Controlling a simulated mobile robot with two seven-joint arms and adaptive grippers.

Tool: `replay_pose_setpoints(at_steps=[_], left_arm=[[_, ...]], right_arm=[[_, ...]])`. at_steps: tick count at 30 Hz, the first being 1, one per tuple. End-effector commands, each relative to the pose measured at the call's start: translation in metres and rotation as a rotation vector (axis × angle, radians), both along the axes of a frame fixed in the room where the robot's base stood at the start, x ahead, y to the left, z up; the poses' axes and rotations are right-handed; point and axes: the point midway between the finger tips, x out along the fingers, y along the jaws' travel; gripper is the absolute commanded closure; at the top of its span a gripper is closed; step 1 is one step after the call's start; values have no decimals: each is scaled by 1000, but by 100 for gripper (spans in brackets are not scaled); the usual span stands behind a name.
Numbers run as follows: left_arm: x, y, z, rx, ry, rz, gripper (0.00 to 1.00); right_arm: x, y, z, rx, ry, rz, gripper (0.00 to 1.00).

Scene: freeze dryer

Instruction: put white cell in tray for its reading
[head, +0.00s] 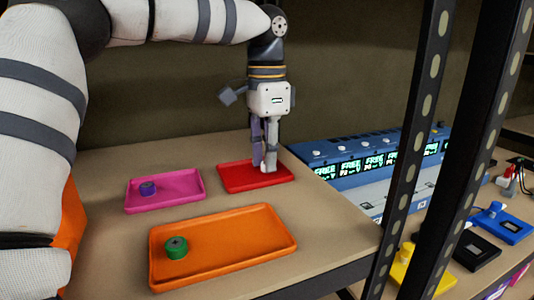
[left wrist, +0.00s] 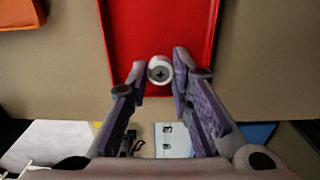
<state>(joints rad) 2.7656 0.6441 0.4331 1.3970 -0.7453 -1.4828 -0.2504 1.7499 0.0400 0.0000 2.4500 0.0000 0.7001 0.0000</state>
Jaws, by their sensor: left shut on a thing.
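My left gripper (head: 265,168) points down over the red tray (head: 232,177) on the table. In the left wrist view my left gripper (left wrist: 160,78) has its fingertips around the round white cell (left wrist: 160,64), which has a dark centre. The cell is over the red tray (left wrist: 135,25), near one end of it; I cannot tell whether it touches the tray floor. In the head view the white cell is mostly hidden by the fingers. My right gripper is not in view.
A pink tray (head: 180,200) holds a purple cell (head: 147,188). An orange tray (head: 230,262) in front holds a green cell (head: 176,247). A blue device (head: 350,178) with lit displays stands at the right, behind dark perforated posts (head: 422,110).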

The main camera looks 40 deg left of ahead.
Motion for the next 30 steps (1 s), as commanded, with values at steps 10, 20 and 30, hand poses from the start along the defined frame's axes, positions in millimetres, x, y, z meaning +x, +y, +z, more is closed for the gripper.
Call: replay_pose_setpoints(at_steps=[10,20,30], left_arm=[[0,0,-2,0,-1,0,69],[0,0,-1,0,-1,0,60],[2,0,60,4,-4,3,60]], right_arm=[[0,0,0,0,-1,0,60],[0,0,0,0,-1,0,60],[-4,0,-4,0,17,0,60]])
